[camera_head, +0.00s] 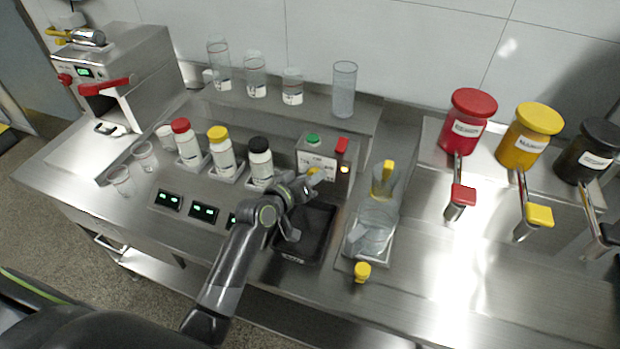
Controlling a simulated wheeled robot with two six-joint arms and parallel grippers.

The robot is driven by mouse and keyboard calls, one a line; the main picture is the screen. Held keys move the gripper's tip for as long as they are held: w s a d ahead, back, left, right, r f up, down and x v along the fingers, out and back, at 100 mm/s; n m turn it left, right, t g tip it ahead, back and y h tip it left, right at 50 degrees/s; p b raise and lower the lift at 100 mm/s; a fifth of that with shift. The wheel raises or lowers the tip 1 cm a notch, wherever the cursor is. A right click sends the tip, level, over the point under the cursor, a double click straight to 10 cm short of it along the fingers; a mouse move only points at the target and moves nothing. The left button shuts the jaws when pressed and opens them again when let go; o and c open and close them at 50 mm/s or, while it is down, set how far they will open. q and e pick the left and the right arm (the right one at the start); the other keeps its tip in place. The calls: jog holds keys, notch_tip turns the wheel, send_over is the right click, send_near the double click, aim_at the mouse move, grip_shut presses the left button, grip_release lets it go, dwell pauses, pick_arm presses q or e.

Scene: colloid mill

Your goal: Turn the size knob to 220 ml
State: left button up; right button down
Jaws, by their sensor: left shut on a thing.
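The dispenser box (309,155) stands at the middle of the counter, with a green button on top, a red lever at its right and a small lit lamp on its front. A small yellow knob (314,171) shows low on its front, partly hidden by my gripper. I take it to be the size knob; its scale marks are too small to read. My left gripper (311,181) is at the box front, shut on the yellow knob. My right gripper is out of view.
A black tray (318,226) lies below the box. A clear jug (373,225) with a yellow part stands close at its right. Lidded bottles (222,153) stand at the left. Red, yellow and black dispensers (466,135) are at the right.

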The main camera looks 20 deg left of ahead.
pick_arm(q)
jog(key=shift+n+h+b, duration=0.35)
jog(key=shift+n+h, duration=0.05)
jog(key=shift+n, duration=0.3)
jog(key=o, duration=1)
jog(key=v, duration=0.5)
jog(key=b+v, duration=0.1)
jog(key=v, duration=0.5)
jog(key=b+v, duration=0.1)
jog(key=v, duration=0.5)
jog(key=shift+s+f, duration=0.3)
